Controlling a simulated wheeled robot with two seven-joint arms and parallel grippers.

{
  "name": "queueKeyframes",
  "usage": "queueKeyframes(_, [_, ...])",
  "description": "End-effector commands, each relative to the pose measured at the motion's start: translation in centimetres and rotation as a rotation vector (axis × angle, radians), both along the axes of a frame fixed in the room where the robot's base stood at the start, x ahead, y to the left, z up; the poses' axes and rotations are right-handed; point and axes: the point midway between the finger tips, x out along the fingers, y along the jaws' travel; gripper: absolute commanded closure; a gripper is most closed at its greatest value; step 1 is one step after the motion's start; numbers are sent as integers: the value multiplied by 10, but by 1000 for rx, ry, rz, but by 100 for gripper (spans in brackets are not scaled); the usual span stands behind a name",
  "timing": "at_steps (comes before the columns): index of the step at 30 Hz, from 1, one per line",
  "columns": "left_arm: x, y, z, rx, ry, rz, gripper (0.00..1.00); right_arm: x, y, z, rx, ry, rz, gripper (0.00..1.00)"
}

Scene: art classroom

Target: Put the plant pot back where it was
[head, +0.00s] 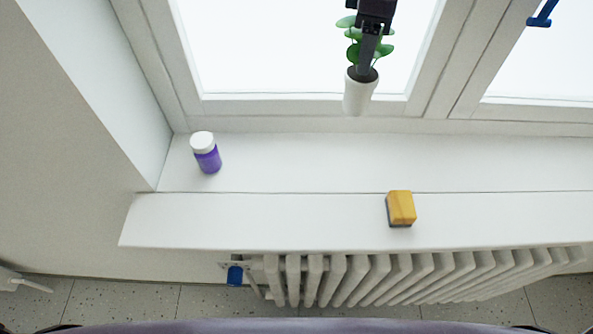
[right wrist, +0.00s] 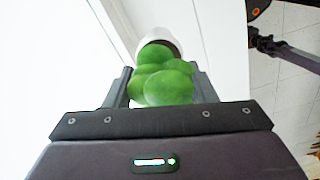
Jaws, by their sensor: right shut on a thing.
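A white plant pot (head: 359,96) with round green leaves hangs in the air in front of the window in the head view, above the window sill (head: 290,165). My right gripper (head: 366,66) comes in from the top and is shut on the plant pot. In the right wrist view the leaves (right wrist: 163,80) fill the space between the two fingers, and the white rim (right wrist: 158,38) shows beyond them. The gripper covers part of the plant in the head view. My left gripper is not in view.
A purple jar with a white lid (head: 206,152) stands on the sill at the left. A yellow sponge-like block (head: 401,207) lies near the sill's front edge. A radiator (head: 400,275) is below. The sill between and behind them is clear.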

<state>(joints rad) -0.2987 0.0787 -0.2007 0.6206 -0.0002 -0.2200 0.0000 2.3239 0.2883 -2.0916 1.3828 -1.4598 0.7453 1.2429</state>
Motion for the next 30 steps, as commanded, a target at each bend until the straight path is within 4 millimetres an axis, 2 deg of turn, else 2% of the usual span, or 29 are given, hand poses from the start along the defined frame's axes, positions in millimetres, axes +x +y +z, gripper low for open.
queueKeyframes(9, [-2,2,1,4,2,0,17,-14,50,24,-10,-6,791,100])
queueKeyframes(18, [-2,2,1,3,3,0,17,-31,92,40,-17,-1,1490,100])
queueKeyframes(24, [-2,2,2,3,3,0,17,-39,108,44,-18,3,1775,100])
queueKeyframes(28, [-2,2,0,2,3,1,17,-41,112,41,-15,5,1853,100])
queueKeyframes(30, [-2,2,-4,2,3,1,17,-42,112,31,-11,7,1867,100])
